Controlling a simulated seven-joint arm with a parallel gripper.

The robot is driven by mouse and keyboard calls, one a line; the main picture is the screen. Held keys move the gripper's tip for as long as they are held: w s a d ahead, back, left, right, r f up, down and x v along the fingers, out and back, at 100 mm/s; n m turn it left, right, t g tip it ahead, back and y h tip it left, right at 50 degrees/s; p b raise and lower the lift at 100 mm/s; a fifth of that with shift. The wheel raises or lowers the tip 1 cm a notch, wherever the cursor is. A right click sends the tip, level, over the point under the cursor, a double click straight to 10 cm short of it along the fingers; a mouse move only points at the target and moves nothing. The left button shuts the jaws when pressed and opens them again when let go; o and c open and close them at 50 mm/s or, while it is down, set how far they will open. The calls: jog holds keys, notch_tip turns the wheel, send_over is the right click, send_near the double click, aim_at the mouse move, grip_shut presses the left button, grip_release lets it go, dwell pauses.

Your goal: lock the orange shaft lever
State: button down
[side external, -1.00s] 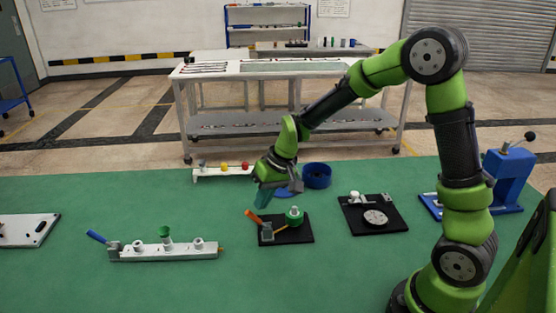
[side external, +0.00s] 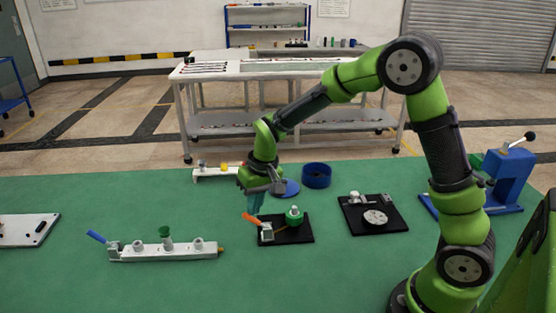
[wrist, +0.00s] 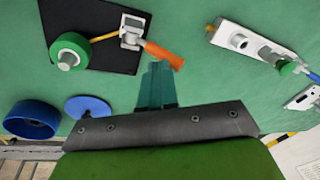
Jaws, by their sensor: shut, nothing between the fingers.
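The orange shaft lever (side external: 252,219) sticks up and to the left from a grey metal clamp block (side external: 267,231) on a small black plate (side external: 297,236). A green round part (side external: 294,217) is mounted on the same plate. My gripper (side external: 253,206) is shut and empty, just above the lever's free end. In the wrist view the lever (wrist: 164,54) lies just beyond the tips of my gripper (wrist: 157,70). The fingertips look very close to the lever's end; I cannot tell whether they touch.
A white rail fixture (side external: 165,250) with a blue lever (side external: 97,237) lies to the left. A blue bowl (side external: 316,175) and a blue disc (side external: 287,188) are behind the plate. Another black plate (side external: 373,228) is to the right. Green table shows between them.

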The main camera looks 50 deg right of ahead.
jog(key=w+a+f+g+h, duration=0.1)
jog(key=w+g+h, duration=0.1)
jog(key=h, duration=0.1)
jog(key=shift+a+f+g, duration=0.35)
jog(key=shift+a+g, duration=0.05)
jog(key=shift+w+a+f, duration=0.2)
jog(key=shift+a+f, duration=0.1)
jog(key=shift+f, duration=0.15)
jog(key=shift+s+d+r, duration=0.1)
jog(key=shift+d, duration=0.05)
jog(key=shift+s+d+r, duration=0.1)
jog(key=shift+s+d, duration=0.35)
jog(key=shift+w+d+r, duration=0.15)
jog(key=shift+w+r, duration=0.05)
jog(key=shift+r, duration=0.2)
jog(key=w+a+r, duration=0.2)
jog(key=w+r, duration=0.2)
jog(key=r, duration=0.7)
jog(key=shift+w+a+r, duration=0.15)
jog(key=shift+a, duration=0.1)
